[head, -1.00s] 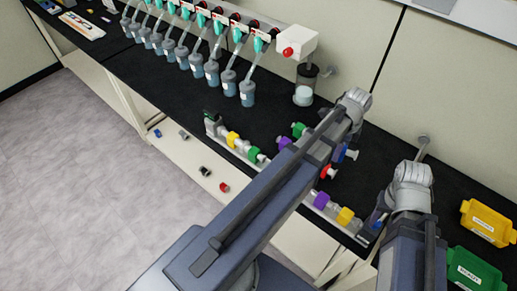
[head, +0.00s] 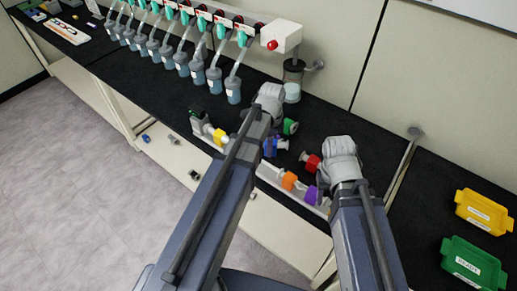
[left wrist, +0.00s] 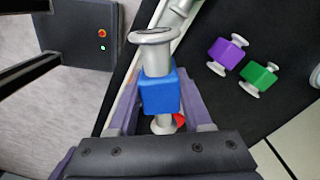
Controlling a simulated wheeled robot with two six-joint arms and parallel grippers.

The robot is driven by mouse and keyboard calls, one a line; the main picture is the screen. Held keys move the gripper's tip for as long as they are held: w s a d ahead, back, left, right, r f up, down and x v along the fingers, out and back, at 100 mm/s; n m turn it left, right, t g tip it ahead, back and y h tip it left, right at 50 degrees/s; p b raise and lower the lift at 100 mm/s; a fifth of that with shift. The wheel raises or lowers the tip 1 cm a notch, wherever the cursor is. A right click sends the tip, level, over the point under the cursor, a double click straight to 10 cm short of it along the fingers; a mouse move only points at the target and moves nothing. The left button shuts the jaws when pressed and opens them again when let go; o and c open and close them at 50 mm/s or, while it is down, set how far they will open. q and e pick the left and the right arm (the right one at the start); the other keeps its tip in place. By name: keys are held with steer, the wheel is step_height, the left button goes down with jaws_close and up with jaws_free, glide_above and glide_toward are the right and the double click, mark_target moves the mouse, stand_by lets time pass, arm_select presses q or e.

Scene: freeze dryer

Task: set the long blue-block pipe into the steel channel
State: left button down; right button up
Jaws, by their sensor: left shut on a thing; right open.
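My left gripper (head: 268,110) is shut on the blue-block pipe (left wrist: 160,92), a blue block with a flanged steel tube through it. In the left wrist view the pipe stands lengthwise between the fingers, its near flange at the top. In the head view the blue block (head: 276,147) shows just beneath the left hand, above the bench. The steel channel (head: 266,171) runs along the bench front and holds yellow (head: 220,137), orange (head: 289,180) and purple (head: 310,196) block pipes; my left arm hides its middle. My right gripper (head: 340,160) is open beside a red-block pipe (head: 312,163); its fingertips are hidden.
A green-block pipe (head: 290,127) lies loose on the bench behind the left hand. In the left wrist view a purple block (left wrist: 228,51) lies beside it. A bottle row (head: 197,72) stands at the back. Yellow (head: 482,212) and green (head: 473,264) bins are at right.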

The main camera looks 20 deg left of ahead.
arm_select(q)
steer(key=shift+s+a+f+b, duration=0.1)
steer(key=shift+a+f+b, duration=0.1)
steer(key=shift+f+b, duration=0.45)
steer(key=shift+s+a+f+b, duration=0.1)
steer(key=shift+a+f+b, duration=0.2)
steer(key=shift+f, duration=0.5)
steer(key=n, duration=0.3)
steer(key=r+n+p, duration=0.1)
steer(key=n, duration=0.7)
steer(key=r+n, duration=0.1)
steer(key=n, duration=0.1)
steer(key=shift+p, duration=0.4)
steer(key=n, duration=0.4)
steer(key=r+n+p, duration=0.1)
steer(key=n, duration=0.6)
steer(key=shift+r, duration=0.15)
steer(key=n, duration=0.5)
steer(key=shift+r+p, duration=0.2)
steer(key=shift+p, duration=0.2)
arm_select(e)
steer(key=shift+a+r, duration=0.3)
steer(key=shift+r, duration=0.15)
arm_select(q)
steer(key=shift+f, duration=0.2)
arm_select(e)
steer(key=shift+f, duration=0.2)
